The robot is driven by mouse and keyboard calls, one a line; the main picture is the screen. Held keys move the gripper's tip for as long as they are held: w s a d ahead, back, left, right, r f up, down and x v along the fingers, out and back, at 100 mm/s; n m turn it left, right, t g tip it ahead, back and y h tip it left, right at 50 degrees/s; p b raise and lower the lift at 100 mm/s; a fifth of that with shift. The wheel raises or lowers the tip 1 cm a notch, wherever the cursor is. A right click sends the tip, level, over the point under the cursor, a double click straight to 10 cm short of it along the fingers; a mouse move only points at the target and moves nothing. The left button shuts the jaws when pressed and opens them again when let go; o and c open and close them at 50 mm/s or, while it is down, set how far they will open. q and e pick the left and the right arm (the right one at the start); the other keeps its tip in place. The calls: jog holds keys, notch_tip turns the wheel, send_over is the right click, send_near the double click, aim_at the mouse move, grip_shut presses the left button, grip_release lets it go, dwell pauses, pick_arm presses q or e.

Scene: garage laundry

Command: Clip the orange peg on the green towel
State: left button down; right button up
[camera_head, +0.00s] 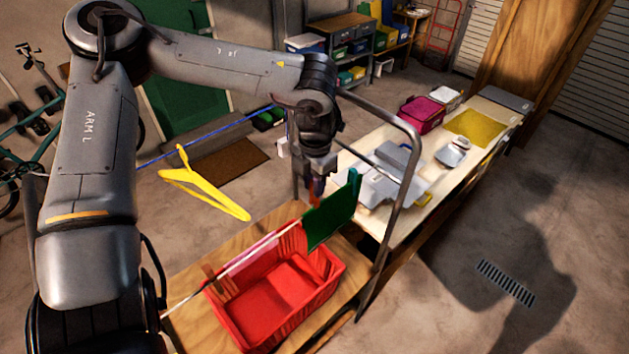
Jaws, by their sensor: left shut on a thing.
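My left gripper (316,180) points down, shut on the small orange peg (314,196). The peg is just above or at the top edge of the green towel (331,216), near its left end; I cannot tell whether it touches the towel. The green towel hangs over a thin pale line above the red basket's far right corner. A green peg-like piece (353,178) stands at the towel's right end. My right gripper is not in view.
A red basket (335,268) stands on a wooden bench below the line. A pink cloth (252,254) hangs left of the towel. A yellow hanger (205,185) hangs from a blue cord (215,131). A grey metal frame (411,185) rises right of the towel, before a cluttered table.

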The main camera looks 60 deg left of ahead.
aim_at(314, 199)
pick_arm(q)
jog(key=shift+f+b, duration=2.2)
jog(key=shift+f, duration=0.7)
jog(key=c, duration=0.9)
grip_release()
jog(key=shift+r, duration=0.1)
